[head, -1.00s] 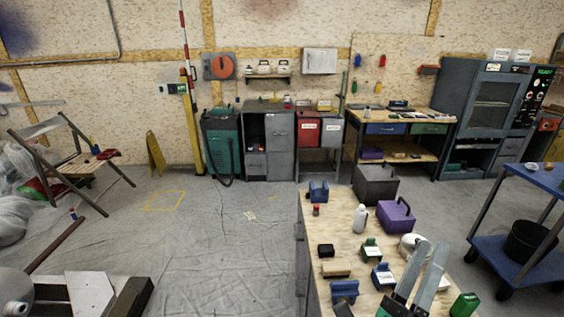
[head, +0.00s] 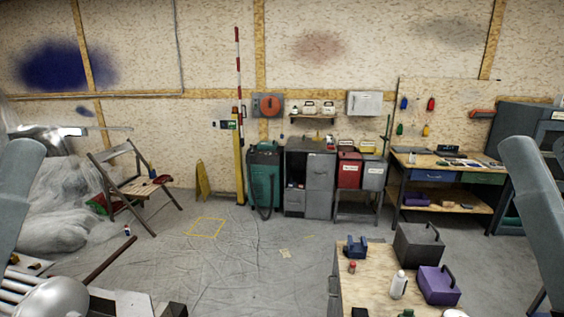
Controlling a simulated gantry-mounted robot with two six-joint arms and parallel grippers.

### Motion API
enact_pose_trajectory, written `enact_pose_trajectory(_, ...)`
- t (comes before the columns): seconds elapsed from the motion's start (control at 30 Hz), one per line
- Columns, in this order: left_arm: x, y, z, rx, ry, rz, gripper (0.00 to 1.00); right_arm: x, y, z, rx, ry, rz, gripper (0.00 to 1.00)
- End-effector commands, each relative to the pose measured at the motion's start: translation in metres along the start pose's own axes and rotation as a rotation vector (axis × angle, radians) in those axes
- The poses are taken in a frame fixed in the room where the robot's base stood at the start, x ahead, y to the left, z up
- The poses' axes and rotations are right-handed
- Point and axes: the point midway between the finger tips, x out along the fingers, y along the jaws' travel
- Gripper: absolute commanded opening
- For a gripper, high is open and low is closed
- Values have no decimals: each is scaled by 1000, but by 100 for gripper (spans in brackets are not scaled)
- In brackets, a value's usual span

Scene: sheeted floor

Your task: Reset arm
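A grey link of my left arm (head: 20,190) rises at the left edge of the head view. A grey link of my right arm (head: 540,205) rises at the right edge. Both grippers are out of the picture, so what they hold, if anything, is hidden.
A wooden-topped bench (head: 375,290) at the lower right carries a blue block (head: 357,247), a white bottle (head: 398,284), a purple box (head: 438,285) and a dark grey box (head: 418,246). A folding chair (head: 130,185) stands left.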

Motion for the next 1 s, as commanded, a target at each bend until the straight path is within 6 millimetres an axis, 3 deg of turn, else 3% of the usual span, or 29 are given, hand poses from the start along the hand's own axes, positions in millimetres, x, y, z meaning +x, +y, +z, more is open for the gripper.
enact_pose_trajectory(0.03,34,0,-31,0,-1,0,47,34,0,-31,1,0,0,47)
enact_pose_trajectory(0.4,169,-1,-155,0,-1,0,47,169,0,-155,2,-1,-1,47)
enact_pose_trajectory(0.5,196,-1,-180,0,-1,0,47,196,0,-180,3,-1,-2,47)
enact_pose_trajectory(0.67,215,-1,-198,0,-1,0,47,215,0,-197,3,-1,-2,47)
enact_pose_trajectory(1.0,213,-1,-195,0,-2,0,47,213,0,-196,3,-1,-2,47)
